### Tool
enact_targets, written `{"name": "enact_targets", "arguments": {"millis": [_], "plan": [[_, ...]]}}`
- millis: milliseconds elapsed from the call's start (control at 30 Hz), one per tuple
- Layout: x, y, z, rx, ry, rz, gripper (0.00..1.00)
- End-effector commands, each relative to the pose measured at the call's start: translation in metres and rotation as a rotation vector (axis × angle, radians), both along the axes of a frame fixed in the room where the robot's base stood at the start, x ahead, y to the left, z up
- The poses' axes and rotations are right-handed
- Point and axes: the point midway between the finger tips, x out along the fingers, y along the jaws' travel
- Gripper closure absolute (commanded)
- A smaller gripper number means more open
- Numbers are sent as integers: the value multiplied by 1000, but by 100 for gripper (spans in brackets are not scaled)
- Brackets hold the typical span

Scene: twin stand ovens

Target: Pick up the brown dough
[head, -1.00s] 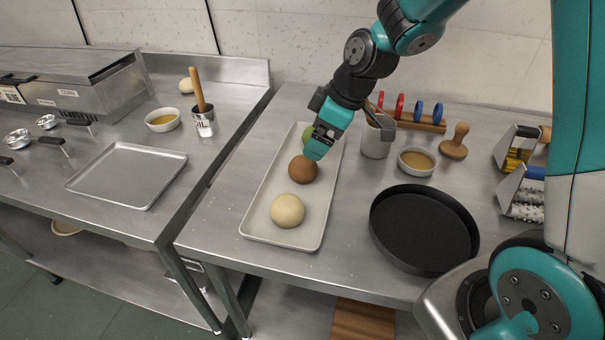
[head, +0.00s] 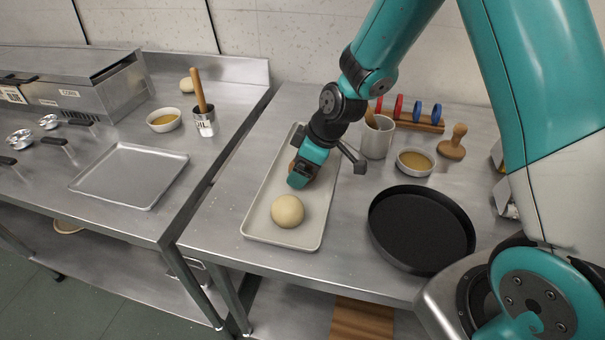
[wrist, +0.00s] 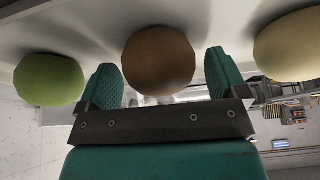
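The brown dough (wrist: 158,62) is a round ball on the long pale tray (head: 258,212). In the head view only a sliver of the brown dough (head: 292,166) shows behind my gripper (head: 298,180). In the wrist view my gripper (wrist: 166,82) is open, with one teal finger on each side of the brown dough. A gap shows between each finger and the dough. A cream dough ball (head: 288,211) sits at the near end of the tray. A green dough ball (wrist: 50,80) shows in the wrist view and is hidden in the head view.
A black round pan (head: 420,228) stands right of the tray. Behind it are a small bowl (head: 416,162), a white cup (head: 378,138) and a wooden stamp (head: 452,145). A flat metal tray (head: 130,174) lies on the left table, across a gap.

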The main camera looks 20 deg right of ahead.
Motion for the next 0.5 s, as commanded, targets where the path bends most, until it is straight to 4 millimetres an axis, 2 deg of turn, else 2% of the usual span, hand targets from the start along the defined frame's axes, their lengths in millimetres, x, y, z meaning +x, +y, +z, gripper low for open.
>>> {"name": "enact_targets", "arguments": {"millis": [33, 133, 167, 500], "plan": [[0, 0, 0, 0, 0, 0, 21], [0, 0, 0, 0, 0, 0, 44], [0, 0, 0, 0, 0, 0, 46], [0, 0, 2, 0, -1, 0, 46]]}}
